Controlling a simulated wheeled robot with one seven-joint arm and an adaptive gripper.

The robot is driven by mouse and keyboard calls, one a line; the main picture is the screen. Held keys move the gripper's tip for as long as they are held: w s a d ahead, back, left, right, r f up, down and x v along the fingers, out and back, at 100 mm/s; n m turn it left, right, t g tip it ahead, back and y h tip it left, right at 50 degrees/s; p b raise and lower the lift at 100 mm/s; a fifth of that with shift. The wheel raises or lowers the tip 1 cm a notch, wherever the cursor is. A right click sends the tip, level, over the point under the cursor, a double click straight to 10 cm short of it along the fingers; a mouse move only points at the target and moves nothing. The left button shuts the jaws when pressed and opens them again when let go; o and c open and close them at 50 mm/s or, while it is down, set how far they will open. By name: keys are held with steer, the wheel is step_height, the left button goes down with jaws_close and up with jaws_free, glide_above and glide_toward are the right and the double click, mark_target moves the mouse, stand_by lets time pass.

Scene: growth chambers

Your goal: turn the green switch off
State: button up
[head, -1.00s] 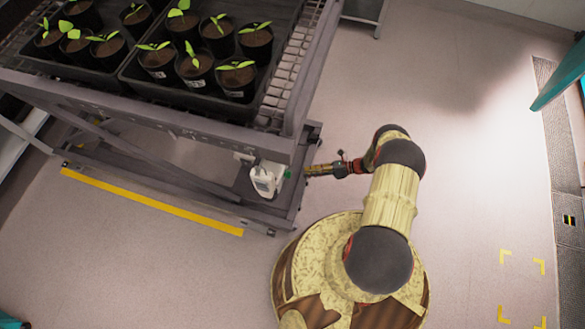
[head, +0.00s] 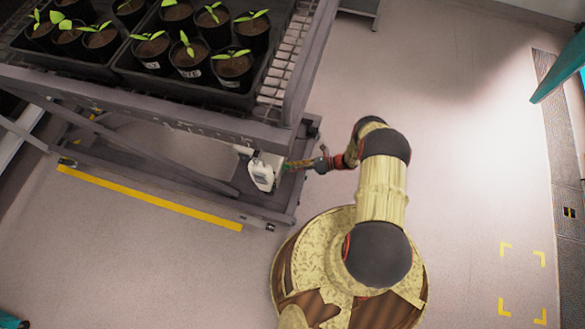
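A white box-like device (head: 264,172) is mounted at the right end of the plant bench, below its top edge. A small green patch shows at its right side, where my gripper's tip meets it. I cannot make out the green switch or its position clearly there. My gripper (head: 291,165) points left from the arm, with its tip at or very close to the device's right side. Whether it touches is too small to tell. The fingers are too small to see as open or shut.
The grey bench (head: 200,125) carries black trays of potted seedlings (head: 232,66) above and left of my gripper. Its lower frame and a yellow floor strip (head: 150,199) lie below. The floor (head: 470,150) to the right of my arm is clear.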

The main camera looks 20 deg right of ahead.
jaws_close()
stand_by(0.6)
